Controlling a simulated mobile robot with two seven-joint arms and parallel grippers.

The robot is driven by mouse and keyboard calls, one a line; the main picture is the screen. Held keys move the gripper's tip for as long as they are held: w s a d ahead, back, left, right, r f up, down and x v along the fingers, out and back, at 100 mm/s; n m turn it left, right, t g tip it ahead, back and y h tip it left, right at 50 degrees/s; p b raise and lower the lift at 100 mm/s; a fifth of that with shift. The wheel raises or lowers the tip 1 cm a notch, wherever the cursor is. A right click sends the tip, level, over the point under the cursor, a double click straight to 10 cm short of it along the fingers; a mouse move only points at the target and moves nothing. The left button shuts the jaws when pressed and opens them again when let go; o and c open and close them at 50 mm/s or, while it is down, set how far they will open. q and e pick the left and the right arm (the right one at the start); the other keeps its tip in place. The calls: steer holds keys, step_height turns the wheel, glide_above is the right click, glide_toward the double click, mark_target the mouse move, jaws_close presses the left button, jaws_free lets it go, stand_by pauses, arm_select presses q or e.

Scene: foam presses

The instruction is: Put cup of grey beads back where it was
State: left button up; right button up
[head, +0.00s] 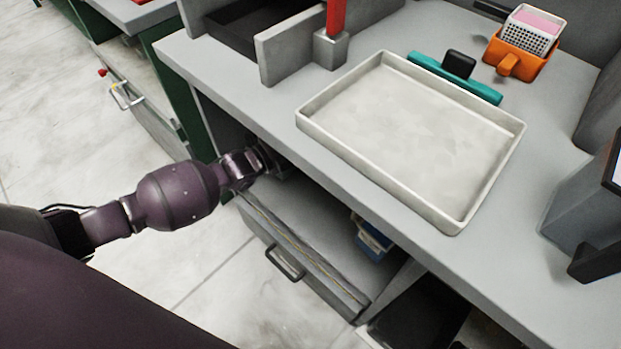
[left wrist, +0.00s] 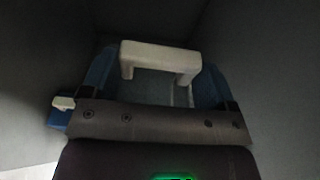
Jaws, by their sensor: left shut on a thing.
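My left gripper (head: 272,160) reaches in under the front edge of the grey counter, and its fingertips are hidden there in the head view. In the left wrist view, a cream, bracket-shaped piece (left wrist: 160,54) stands straight ahead of the dark palm, between blue parts at both sides. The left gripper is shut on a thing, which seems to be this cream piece. The view is dark, and I cannot tell whether it belongs to the cup. No grey beads show in either view. My right gripper is not in view.
A cream tray (head: 412,137) lies empty on the counter (head: 222,66). Behind it are a teal bar with a black knob (head: 458,65) and an orange holder (head: 518,52). Below the counter, a drawer (head: 300,262) has a dark handle, and a blue object (head: 372,238) sits near its right end.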

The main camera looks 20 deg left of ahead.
arm_select(q)
step_height(320, 180, down, 15)
steer(key=b, duration=0.5)
steer(key=shift+s+b, duration=0.1)
steer(key=shift+b, duration=0.2)
steer(key=shift+f, duration=0.25)
steer(key=shift+r, duration=0.15)
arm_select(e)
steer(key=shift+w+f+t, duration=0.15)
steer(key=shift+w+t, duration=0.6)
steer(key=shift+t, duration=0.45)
